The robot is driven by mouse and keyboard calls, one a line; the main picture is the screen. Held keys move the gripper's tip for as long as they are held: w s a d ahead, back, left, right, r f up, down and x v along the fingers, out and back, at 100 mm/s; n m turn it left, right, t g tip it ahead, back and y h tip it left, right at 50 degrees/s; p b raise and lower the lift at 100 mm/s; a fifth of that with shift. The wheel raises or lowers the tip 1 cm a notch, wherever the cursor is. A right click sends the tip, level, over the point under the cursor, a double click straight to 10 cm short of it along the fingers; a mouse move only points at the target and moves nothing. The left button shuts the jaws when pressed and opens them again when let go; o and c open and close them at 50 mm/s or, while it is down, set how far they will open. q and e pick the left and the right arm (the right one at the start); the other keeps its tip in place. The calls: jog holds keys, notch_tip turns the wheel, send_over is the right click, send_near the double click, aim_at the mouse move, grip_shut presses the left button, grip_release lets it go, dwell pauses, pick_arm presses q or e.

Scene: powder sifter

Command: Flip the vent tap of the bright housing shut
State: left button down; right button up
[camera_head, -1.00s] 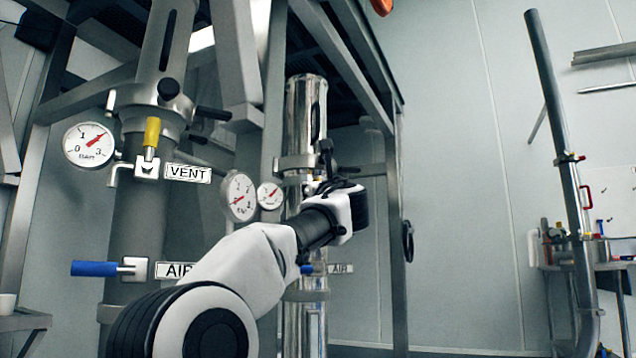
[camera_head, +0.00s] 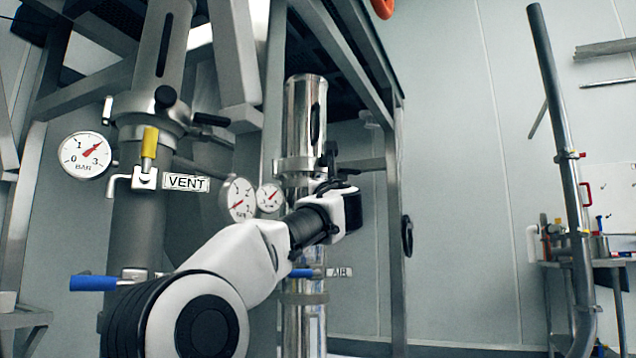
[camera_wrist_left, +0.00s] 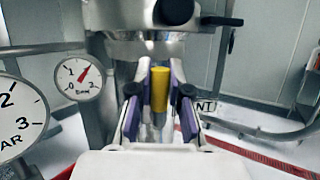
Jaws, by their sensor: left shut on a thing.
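The bright housing (camera_head: 303,120) is the shiny upright cylinder in the middle of the head view. Its yellow vent tap handle (camera_wrist_left: 159,92) stands upright in the left wrist view, between the two fingers of my left gripper (camera_wrist_left: 160,72), which is shut on it. In the head view my left gripper (camera_head: 335,205) is in front of the bright housing, and the wrist hides the fingertips and the tap. The VENT label (camera_wrist_left: 207,106) is partly covered by a finger. My right gripper is not in view.
A duller housing (camera_head: 140,225) stands at left with its own yellow vent tap (camera_head: 149,143), VENT label and blue air handle (camera_head: 93,283). Gauges (camera_head: 240,199) sit between the housings. Grey frame posts (camera_head: 392,200) stand close around.

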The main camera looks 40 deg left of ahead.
pick_arm(q)
jog(key=c, duration=1.1)
grip_release()
jog(key=v, duration=0.7)
jog(key=shift+d, duration=0.2)
jog(key=shift+s+f, duration=0.1)
jog(key=shift+f, duration=0.05)
